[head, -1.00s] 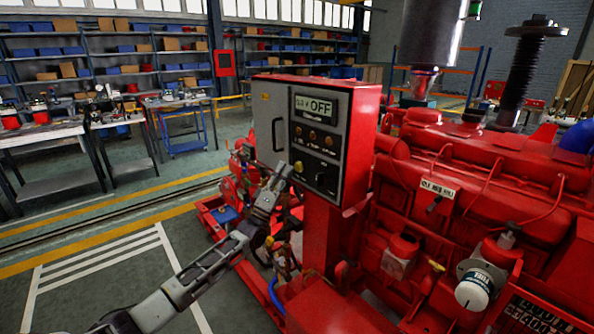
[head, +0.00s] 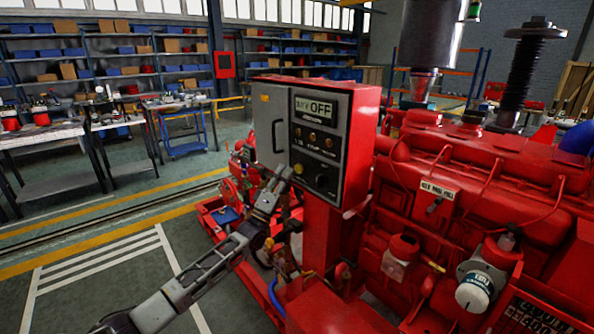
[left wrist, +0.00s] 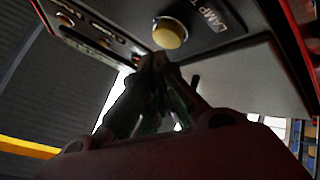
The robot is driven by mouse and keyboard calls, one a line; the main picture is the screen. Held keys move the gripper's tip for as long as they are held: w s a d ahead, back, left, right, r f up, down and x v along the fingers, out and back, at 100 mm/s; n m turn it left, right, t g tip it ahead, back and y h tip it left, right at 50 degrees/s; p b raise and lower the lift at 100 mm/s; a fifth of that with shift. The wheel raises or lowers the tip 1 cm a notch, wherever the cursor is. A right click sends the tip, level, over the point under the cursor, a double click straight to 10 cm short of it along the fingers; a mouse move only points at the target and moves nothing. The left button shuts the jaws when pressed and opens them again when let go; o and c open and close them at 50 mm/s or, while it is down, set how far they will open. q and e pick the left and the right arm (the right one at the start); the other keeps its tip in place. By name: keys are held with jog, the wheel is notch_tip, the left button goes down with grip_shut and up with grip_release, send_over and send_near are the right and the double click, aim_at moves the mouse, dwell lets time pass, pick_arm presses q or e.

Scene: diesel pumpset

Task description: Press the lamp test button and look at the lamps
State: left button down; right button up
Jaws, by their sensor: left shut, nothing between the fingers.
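The lamp test button (head: 298,168) is a small yellow round knob low on the grey panel front of the red control box (head: 361,140). In the left wrist view the button (left wrist: 170,33) sits beside a partly visible "LAMP T" label (left wrist: 207,17). My left gripper (head: 285,174) is shut and empty, its fingertips (left wrist: 152,62) close to the button; a small gap shows in the wrist view. My right gripper is out of view.
The red diesel engine (head: 470,190) fills the right side.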

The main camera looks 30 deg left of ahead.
pick_arm(q)
jog(key=shift+w+d, duration=0.15)
jog(key=shift+w, duration=0.25)
dwell(0.5)
dwell(0.3)
jog(key=shift+w+d+b, duration=0.15)
jog(key=shift+w+b, duration=0.25)
jog(key=shift+b, duration=0.05)
dwell(0.7)
jog(key=shift+s, duration=0.25)
jog(key=shift+s+a+p, duration=0.3)
jog(key=shift+s+p, duration=0.1)
jog(key=shift+s, duration=0.15)
dwell(0.4)
